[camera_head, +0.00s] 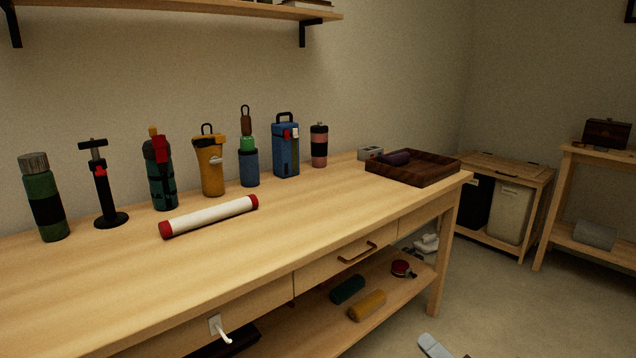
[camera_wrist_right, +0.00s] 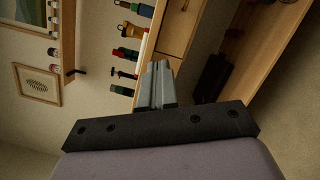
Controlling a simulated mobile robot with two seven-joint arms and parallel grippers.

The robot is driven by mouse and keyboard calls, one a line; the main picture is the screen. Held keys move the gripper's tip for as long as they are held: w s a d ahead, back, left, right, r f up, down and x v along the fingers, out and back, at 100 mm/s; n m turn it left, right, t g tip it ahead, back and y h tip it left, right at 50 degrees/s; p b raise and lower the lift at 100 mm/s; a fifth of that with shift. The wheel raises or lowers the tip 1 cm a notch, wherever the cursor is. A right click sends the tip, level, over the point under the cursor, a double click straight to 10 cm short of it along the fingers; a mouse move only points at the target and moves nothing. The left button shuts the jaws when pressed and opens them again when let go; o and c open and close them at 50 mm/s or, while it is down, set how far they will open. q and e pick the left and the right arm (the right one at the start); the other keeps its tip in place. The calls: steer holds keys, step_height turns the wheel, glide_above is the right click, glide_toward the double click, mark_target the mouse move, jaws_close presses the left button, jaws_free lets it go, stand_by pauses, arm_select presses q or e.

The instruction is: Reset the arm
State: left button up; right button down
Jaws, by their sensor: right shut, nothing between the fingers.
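My right gripper (camera_head: 432,344) shows at the bottom edge of the head view, low in front of the workbench (camera_head: 120,285) and above the floor. Only a small grey part of it is in that view. In the right wrist view its two grey fingers (camera_wrist_right: 158,70) are together, with nothing between them. That view is turned on its side, with the bench front and bottles beyond the fingers. My left gripper is in neither view.
Several bottles and a blue case (camera_head: 286,150) line the bench back. A red-capped white tube (camera_head: 210,216) lies in front; a dark wooden tray (camera_head: 412,171) is at the right end. The lower shelf holds a yellow roll (camera_head: 367,306). Floor (camera_head: 510,310) is open at right.

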arm_select(q)
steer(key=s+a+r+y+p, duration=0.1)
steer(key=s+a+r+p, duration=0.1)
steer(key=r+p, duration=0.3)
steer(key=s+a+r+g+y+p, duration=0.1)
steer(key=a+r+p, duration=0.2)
steer(key=p, duration=0.9)
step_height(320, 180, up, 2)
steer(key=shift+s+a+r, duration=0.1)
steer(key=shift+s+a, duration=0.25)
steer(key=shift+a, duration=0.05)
arm_select(e)
steer(key=s+m+g+h, duration=0.6)
steer(key=s+m, duration=1.7)
steer(key=m, duration=0.3)
steer(key=shift+d+m+h, duration=0.2)
steer(key=shift+m+h, duration=0.1)
steer(key=shift+f, duration=0.1)
